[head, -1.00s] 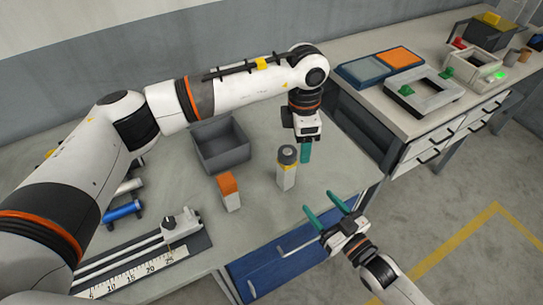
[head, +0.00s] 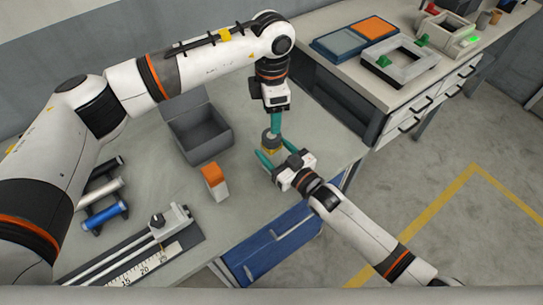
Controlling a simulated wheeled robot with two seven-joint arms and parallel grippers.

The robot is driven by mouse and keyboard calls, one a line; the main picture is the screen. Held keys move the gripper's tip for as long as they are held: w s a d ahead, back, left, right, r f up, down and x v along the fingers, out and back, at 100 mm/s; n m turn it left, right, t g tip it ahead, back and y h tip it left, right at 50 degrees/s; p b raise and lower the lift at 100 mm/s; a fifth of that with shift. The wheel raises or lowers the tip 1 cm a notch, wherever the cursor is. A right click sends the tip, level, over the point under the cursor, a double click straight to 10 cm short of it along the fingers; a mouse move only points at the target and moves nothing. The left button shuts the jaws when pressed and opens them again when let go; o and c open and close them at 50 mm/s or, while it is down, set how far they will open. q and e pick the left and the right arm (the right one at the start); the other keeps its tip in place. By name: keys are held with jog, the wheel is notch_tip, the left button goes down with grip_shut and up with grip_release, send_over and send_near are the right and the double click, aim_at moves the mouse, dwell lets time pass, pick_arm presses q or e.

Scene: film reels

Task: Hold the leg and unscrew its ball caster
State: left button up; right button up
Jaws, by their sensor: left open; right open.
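The leg (head: 270,151) stands upright on the bench, white with a yellow band near its top; its lower part is mostly hidden behind my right gripper. Its dark grey ball caster (head: 270,137) is on top. My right gripper (head: 271,147) is open, with its teal fingers on either side of the leg's upper part; I cannot tell whether they touch it. My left gripper (head: 275,130) points straight down just over the caster. It is open, but only one teal finger shows clearly, and it overlaps the caster in the head view.
A white block with an orange top (head: 214,181) stands left of the leg. An open grey bin (head: 200,133) is behind it. A ruler fixture (head: 150,255) and several rollers (head: 105,214) lie at the left. A blue drawer front (head: 272,252) is below the bench edge.

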pick_arm(q)
jog(key=shift+d, duration=0.1)
pick_arm(e)
jog(key=shift+w+a, duration=0.2)
jog(key=shift+w, duration=0.05)
jog(key=shift+w+a, duration=0.1)
jog(key=shift+c, duration=0.3)
